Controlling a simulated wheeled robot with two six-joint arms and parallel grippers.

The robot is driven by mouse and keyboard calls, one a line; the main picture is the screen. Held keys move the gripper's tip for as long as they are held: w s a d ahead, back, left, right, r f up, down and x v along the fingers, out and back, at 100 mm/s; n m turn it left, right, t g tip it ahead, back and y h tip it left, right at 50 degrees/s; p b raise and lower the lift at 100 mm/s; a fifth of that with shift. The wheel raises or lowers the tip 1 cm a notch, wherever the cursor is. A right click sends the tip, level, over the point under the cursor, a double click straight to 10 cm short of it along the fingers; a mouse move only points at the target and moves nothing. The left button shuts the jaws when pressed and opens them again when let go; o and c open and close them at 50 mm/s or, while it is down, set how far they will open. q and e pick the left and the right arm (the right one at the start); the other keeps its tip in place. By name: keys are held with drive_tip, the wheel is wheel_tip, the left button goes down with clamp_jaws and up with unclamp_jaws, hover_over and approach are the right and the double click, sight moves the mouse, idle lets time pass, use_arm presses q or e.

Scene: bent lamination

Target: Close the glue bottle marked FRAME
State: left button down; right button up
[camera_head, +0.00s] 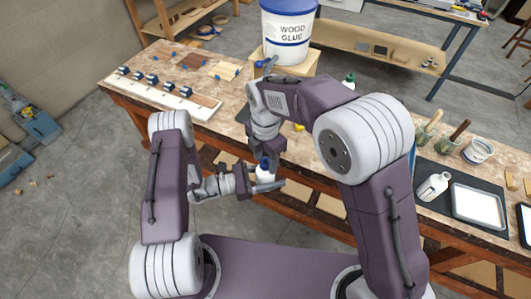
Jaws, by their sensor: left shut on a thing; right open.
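A small white bottle (263,174) with a blue top (265,162) is held upright, or nearly so, in front of the bench's near edge. My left gripper (268,186) is shut on it from the left. My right gripper (266,153) is open and points down just above the bottle, around or very near the blue top. I cannot tell whether its fingers touch the top. No FRAME mark is readable, and I cannot tell whether the blue top is open or closed.
A large WOOD GLUE bucket (288,30) with a blue tap stands on a wooden block at the back of the bench (240,78). A green-topped bottle (349,80) stands behind my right arm.

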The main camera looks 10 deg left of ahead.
clamp_jaws()
drive_tip(key=m, duration=0.3)
drive_tip(key=shift+m, duration=0.3)
drive_tip(key=m, duration=1.4)
drive_tip(key=shift+o, duration=0.3)
unclamp_jaws()
drive_tip(key=shift+r, duration=2.25)
